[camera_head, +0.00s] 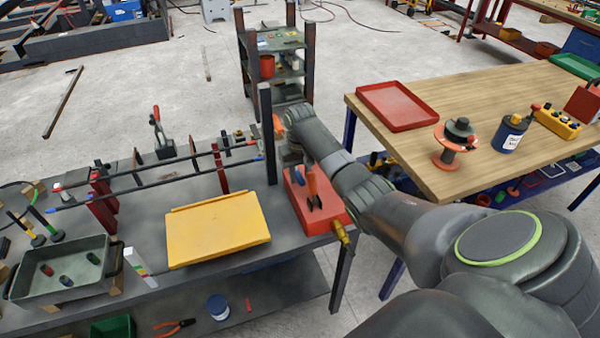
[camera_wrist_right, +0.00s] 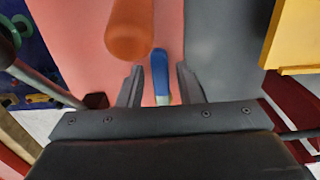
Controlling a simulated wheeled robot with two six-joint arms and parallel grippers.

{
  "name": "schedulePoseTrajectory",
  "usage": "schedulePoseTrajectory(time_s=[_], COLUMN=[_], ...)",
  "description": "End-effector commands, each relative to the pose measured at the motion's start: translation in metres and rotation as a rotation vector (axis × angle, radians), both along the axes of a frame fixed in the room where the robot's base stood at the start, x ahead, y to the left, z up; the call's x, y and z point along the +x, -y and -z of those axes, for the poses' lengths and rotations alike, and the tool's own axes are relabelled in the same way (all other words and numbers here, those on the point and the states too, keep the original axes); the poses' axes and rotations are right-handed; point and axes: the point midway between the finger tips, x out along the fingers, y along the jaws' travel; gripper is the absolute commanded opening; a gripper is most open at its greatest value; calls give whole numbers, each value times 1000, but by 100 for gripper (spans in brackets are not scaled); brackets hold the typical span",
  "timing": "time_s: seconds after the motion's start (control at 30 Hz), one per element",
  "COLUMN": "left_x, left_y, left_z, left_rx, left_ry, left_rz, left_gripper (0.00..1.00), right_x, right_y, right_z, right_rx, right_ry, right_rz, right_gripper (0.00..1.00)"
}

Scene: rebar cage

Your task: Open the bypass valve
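A red block (camera_head: 325,215) sits at the right end of the grey bench, with an upright orange handle (camera_head: 311,182) and a brass fitting (camera_head: 342,233) at its near edge. A blue handle (camera_wrist_right: 160,75) with a pale end shows in the right wrist view, close to the orange handle (camera_wrist_right: 130,30). I cannot tell from the pictures which part is the bypass valve. My right gripper (camera_wrist_right: 158,85) is open, with the blue handle between its fingers and a gap on each side. In the head view the right gripper is mostly hidden at the block's far end. My left gripper is not in view.
A yellow panel (camera_head: 218,228) lies left of the red block. A dark upright post (camera_head: 267,135) stands near my right wrist. Long rods (camera_head: 160,178) lie on supports at left. A wooden table (camera_head: 430,95) with a red tray (camera_head: 397,106) stands at right.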

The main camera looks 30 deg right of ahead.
Motion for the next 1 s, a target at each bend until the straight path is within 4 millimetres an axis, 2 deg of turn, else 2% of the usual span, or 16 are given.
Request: schedulePoseTrajectory(time_s=[0.03,0.23,0.67,1.0], left_x=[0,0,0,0], left_y=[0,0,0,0], left_z=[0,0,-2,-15], left_rx=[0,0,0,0], left_ry=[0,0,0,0], left_rz=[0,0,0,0], left_gripper=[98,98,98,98], right_x=[0,0,0,-1], right_y=[0,0,2,12], right_z=[0,0,-1,-3], right_rx=[0,0,0,0], right_ry=[0,0,1,1], right_rz=[0,0,-22,-207], right_gripper=[25,0,0,0])
